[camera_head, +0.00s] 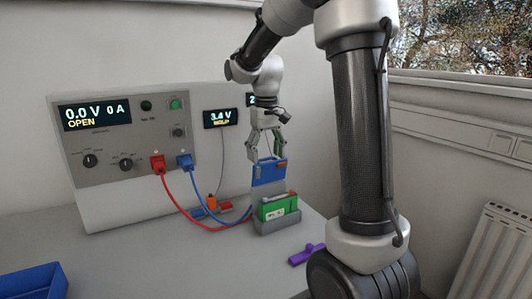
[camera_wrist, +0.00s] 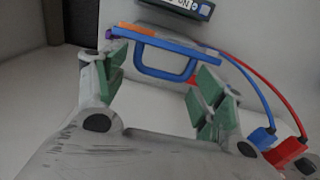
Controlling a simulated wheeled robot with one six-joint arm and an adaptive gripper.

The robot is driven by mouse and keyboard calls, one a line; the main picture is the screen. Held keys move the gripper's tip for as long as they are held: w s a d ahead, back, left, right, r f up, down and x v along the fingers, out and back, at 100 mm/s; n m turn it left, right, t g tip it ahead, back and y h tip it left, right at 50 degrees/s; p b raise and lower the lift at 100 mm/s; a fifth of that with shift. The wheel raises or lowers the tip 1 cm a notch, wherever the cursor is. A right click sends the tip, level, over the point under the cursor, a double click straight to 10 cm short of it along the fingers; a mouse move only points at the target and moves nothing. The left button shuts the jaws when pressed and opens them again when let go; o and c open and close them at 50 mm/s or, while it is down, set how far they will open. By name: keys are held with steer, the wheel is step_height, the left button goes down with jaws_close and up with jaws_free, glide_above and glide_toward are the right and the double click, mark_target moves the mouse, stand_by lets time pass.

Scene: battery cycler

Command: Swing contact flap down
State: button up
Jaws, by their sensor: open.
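The blue contact flap (camera_head: 268,175) stands raised above the grey battery holder (camera_head: 277,227) in the head view. A green battery (camera_head: 272,209) sits in the holder below it. My gripper (camera_head: 265,156) points down just above the flap, fingers apart. In the wrist view the flap's blue edge and loop handle (camera_wrist: 167,74) lie between and beyond the green-padded fingers of my gripper (camera_wrist: 160,80). The fingers stand on either side of the loop with gaps visible. I cannot tell whether either finger touches the flap. The flap's hinge is not clear.
The cycler panel (camera_head: 105,185) stands at the back left and reads 0.0 V, 0 A, OPEN. Red (camera_head: 178,205) and blue (camera_head: 203,190) cables run from it toward the holder. A purple piece (camera_head: 303,256) lies right of the holder; a blue bin (camera_head: 35,283) is front left.

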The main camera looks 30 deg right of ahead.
jaws_close()
steer(key=shift+s, duration=0.1)
steer(key=shift+f, duration=0.1)
stand_by(0.8)
